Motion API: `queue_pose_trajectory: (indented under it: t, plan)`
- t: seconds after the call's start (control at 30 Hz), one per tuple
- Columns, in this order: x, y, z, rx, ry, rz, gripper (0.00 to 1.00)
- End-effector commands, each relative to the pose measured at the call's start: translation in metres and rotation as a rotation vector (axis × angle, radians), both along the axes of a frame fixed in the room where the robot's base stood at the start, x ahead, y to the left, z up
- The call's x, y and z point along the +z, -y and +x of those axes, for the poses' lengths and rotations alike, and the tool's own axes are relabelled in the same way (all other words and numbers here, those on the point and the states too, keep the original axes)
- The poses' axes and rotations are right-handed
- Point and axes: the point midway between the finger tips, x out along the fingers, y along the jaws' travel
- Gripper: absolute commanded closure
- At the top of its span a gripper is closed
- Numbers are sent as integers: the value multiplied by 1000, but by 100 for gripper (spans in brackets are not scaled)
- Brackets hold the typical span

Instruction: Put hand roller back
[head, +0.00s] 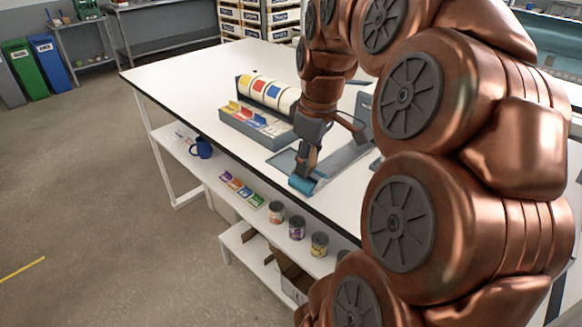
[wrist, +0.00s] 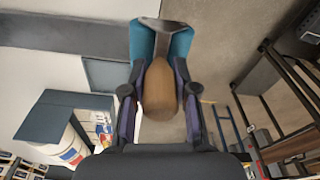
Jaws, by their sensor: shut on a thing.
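The hand roller has a teal roller head (head: 301,184) and a brown wooden handle (wrist: 160,92). My gripper (head: 309,158) is shut on the handle, with one finger on each side of it in the wrist view (wrist: 160,105). The roller head hangs below the fingers, near the front edge of the white table (head: 185,75). In the head view the gripper hides the handle. I cannot tell whether the roller touches the table. A flat grey-blue plate (head: 281,161) lies just left of and behind the roller.
A blue-grey bin holder (head: 256,128) with coloured labels and rolls (head: 268,92) stands left of my gripper. A long grey strip (head: 345,160) lies to the right. Below, a shelf holds a blue mug (head: 201,148) and several cans (head: 297,228). The table's left part is clear.

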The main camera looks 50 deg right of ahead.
Motion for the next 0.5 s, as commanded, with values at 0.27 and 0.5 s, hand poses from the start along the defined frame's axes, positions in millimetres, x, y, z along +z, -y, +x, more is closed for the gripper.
queue_pose_trajectory:
  t: [0.27, 0.5]
  plan:
    - [-5, 16, 17, -45, -2, 1, 97]
    - [-9, 33, 45, -43, -4, 3, 97]
